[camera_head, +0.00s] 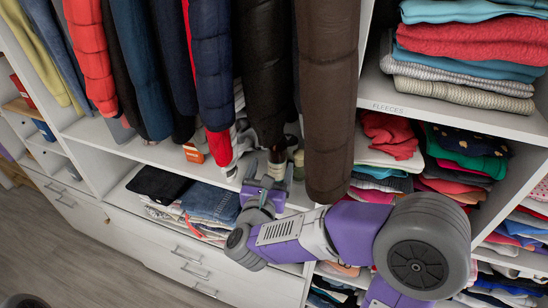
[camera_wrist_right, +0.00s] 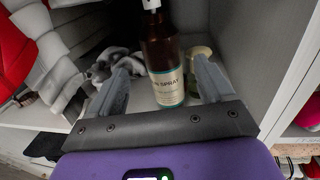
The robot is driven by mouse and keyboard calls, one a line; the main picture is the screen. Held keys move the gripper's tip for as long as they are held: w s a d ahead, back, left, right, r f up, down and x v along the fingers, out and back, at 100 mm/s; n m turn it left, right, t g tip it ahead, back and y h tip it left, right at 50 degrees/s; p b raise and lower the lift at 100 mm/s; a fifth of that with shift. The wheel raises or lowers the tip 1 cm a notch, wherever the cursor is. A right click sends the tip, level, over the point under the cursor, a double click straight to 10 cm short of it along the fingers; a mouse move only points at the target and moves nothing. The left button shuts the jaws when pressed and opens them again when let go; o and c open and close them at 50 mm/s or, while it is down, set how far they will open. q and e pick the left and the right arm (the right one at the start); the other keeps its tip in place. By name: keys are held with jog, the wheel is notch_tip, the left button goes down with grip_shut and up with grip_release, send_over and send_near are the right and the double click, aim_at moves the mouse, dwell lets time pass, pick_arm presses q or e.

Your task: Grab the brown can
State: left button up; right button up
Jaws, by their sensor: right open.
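A brown bottle-shaped can (camera_wrist_right: 160,48) with a white cap and a cream label ending in "SPRAY" stands upright in a white cubby in the right wrist view. In the head view a small part of what looks like it (camera_head: 278,156) shows beyond my right gripper, under the hanging coats. My right gripper (camera_wrist_right: 163,84) is open, with one finger on each side of the can in the picture. Whether the fingers reach around it or stop short is unclear, and no contact shows. The right gripper (camera_head: 268,172) points into the cubby in the head view. My left gripper is not visible.
A grey and white crumpled item (camera_wrist_right: 117,64) lies left of the can, and a greenish glass-like object (camera_wrist_right: 198,62) stands close on its right. A cubby wall (camera_wrist_right: 250,45) rises at right. Coats (camera_head: 328,90) hang above; folded jeans (camera_head: 210,203) lie below.

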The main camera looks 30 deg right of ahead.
aim_at(275, 161)
jog(key=shift+w+d, duration=0.3)
jog(key=shift+d, duration=0.1)
jog(key=p+x, duration=0.1)
jog(key=x, duration=0.2)
jog(key=shift+w+d+p, duration=0.25)
jog(key=shift+d+p, duration=0.05)
jog(key=shift+d, duration=0.05)
jog(key=shift+w+d, duration=0.4)
jog(key=shift+w, duration=0.1)
jog(key=c, duration=1)
jog(key=shift+c, duration=0.9)
